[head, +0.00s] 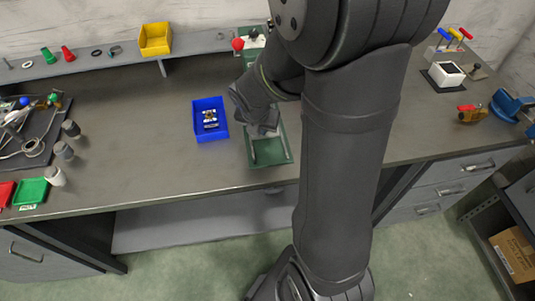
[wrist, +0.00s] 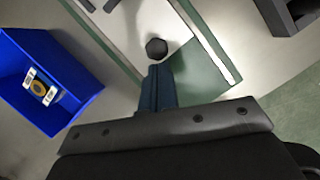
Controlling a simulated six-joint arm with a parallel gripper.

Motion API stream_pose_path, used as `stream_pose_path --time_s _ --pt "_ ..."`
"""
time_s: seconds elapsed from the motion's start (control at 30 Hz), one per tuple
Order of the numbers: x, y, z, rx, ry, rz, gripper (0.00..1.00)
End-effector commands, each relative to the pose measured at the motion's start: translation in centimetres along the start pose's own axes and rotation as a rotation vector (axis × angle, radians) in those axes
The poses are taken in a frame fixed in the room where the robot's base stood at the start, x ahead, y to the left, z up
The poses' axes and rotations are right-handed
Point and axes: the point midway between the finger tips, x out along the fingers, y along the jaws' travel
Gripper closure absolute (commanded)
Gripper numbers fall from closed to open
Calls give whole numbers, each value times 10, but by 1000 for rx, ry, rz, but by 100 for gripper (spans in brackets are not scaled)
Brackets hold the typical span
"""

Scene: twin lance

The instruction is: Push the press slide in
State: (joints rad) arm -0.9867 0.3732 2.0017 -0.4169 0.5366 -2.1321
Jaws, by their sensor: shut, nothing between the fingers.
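The press has a green base (head: 283,156) on the bench, left of my arm in the head view. A red ball-topped lever (head: 238,44) stands behind it. In the wrist view the green base (wrist: 205,80) carries a pale slide (wrist: 160,22) with a dark, faceted knob (wrist: 156,48) at its near end. My gripper (head: 265,129) is low over the base and hides much of the slide in the head view. In the wrist view my gripper (wrist: 160,70) is shut and empty, its fingertips just in front of the knob. I cannot tell whether they touch it.
A blue bin (head: 211,133) with a small part in it stands close on the left of the base. A yellow bin (head: 155,40) stands on the rear shelf. The bench front edge lies just nearer than the base.

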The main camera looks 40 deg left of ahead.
Motion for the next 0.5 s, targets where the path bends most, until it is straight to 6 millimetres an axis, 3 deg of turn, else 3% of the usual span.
stream_pose_path --time_s 0.2,0.5 --pt "9 13 25 1 0 0 100" --pt "9 15 29 -1 -4 3 100"
